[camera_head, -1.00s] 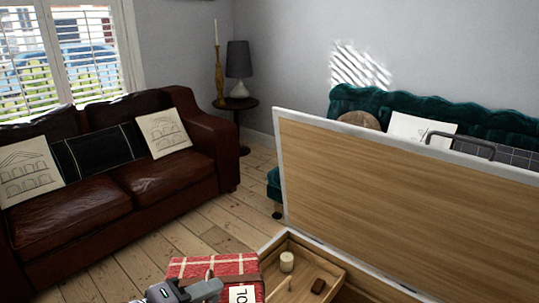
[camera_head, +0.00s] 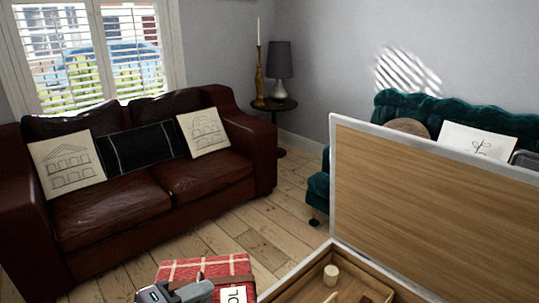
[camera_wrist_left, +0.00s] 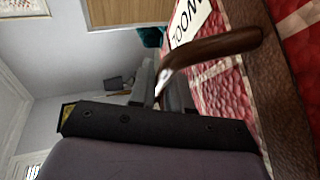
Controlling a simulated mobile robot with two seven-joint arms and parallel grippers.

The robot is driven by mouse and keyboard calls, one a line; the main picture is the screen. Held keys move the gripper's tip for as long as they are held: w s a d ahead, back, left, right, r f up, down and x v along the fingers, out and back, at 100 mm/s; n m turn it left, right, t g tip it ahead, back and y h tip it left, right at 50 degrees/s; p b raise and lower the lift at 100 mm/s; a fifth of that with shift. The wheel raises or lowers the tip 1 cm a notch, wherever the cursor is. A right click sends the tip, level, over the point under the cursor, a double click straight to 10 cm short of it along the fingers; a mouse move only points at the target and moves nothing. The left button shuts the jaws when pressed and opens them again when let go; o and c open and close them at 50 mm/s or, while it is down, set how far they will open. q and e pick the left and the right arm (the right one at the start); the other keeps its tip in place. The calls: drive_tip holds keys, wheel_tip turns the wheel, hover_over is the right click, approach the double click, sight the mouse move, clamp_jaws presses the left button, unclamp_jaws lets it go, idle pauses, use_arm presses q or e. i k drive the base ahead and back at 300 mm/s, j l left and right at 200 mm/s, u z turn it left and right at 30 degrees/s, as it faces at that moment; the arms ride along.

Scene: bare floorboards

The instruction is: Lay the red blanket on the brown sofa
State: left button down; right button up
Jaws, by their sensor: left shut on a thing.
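The red checked blanket (camera_head: 215,268), folded into a bundle with a white label, shows at the bottom of the head view. In the left wrist view, the blanket (camera_wrist_left: 295,60) fills the right side, with a brown strap and handle (camera_wrist_left: 215,50) on it. My left gripper (camera_head: 190,290) is at the blanket's near side; its fingers (camera_wrist_left: 165,88) are shut on the brown handle. The brown sofa (camera_head: 110,215) stands at the left of the head view, apart from the blanket, with bare floor between. My right gripper is not in view.
Two cream pillows (camera_head: 66,165) and a black cushion (camera_head: 145,148) lean on the sofa's back; its seat is clear in front. An open wooden chest (camera_head: 430,200) with small items stands right of the blanket. A teal sofa (camera_head: 318,190) and a lamp table (camera_head: 275,105) are behind.

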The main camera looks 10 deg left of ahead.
sight(102, 201)
drive_tip(key=i+j+u, duration=0.2)
drive_tip(key=j+u, duration=0.25)
drive_tip(key=i+j+u, duration=0.3)
drive_tip(key=u, duration=0.2)
drive_tip(key=i+j+u, duration=0.25)
drive_tip(key=u, duration=0.2)
drive_tip(key=i+u, duration=0.35)
drive_tip(key=i, duration=0.3)
drive_tip(key=i+z, duration=0.3)
drive_tip(key=i, duration=0.3)
drive_tip(key=i+j+z, duration=0.1)
drive_tip(key=i+z, duration=0.15)
drive_tip(key=i, duration=0.4)
drive_tip(key=i+l, duration=0.15)
drive_tip(key=i, duration=0.3)
drive_tip(key=i+l+u, duration=0.1)
drive_tip(key=i, duration=0.35)
